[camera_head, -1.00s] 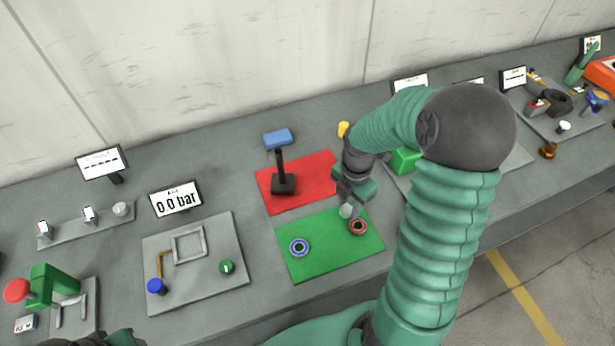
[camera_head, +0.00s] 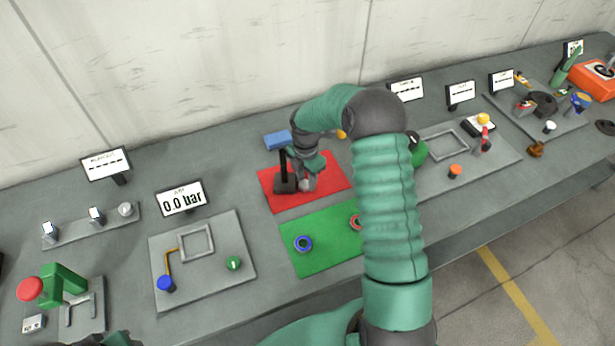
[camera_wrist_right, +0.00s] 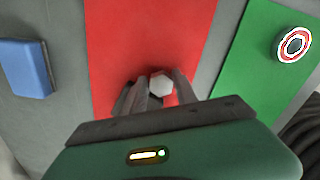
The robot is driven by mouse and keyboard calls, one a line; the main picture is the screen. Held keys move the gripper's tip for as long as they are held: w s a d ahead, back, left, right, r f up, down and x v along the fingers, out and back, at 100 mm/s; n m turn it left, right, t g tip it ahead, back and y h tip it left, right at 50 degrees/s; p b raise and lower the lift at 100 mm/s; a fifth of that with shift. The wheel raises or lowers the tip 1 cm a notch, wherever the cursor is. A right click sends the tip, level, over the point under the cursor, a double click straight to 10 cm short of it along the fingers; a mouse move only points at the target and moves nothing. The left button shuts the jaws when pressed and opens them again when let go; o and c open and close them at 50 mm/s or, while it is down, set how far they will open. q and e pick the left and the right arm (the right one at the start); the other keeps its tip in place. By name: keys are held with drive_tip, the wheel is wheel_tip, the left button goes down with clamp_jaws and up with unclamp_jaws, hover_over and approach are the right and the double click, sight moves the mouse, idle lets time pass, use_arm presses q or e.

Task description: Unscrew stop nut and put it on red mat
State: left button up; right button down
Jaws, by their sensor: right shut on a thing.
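I cannot tell whether the nut touches the mat.
The green mat (camera_head: 325,258) in front bears a blue ring (camera_head: 303,243) and a red ring (camera_head: 355,222), partly hidden by my right arm. A blue block (camera_head: 277,140) lies behind the jack. Test panels (camera_head: 205,280) stand on both sides.

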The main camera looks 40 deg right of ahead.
drive_tip(key=shift+a, duration=0.2)
drive_tip(key=shift+d+f, duration=0.15)
drive_tip(key=shift+d, duration=0.1)
drive_tip(key=c, duration=1.3)
unclamp_jaws()
drive_tip(key=shift+d+f, duration=0.1)
drive_tip(key=shift+d, duration=0.25)
drive_tip(key=shift+o, duration=0.3)
drive_tip(key=shift+d+f, duration=0.15)
drive_tip(key=shift+d, duration=0.25)
drive_tip(key=shift+a+r, duration=0.2)
drive_tip(key=shift+a, duration=0.35)
drive_tip(key=shift+w+r, duration=0.1)
drive_tip(key=shift+r, duration=0.15)
use_arm(q)
drive_tip(key=shift+d+f+b, duration=0.1)
drive_tip(key=shift+f+b, duration=0.35)
drive_tip(key=shift+f, duration=0.05)
use_arm(e)
wheel_tip(320, 180, up, 12)
drive_tip(key=shift+f, duration=0.2)
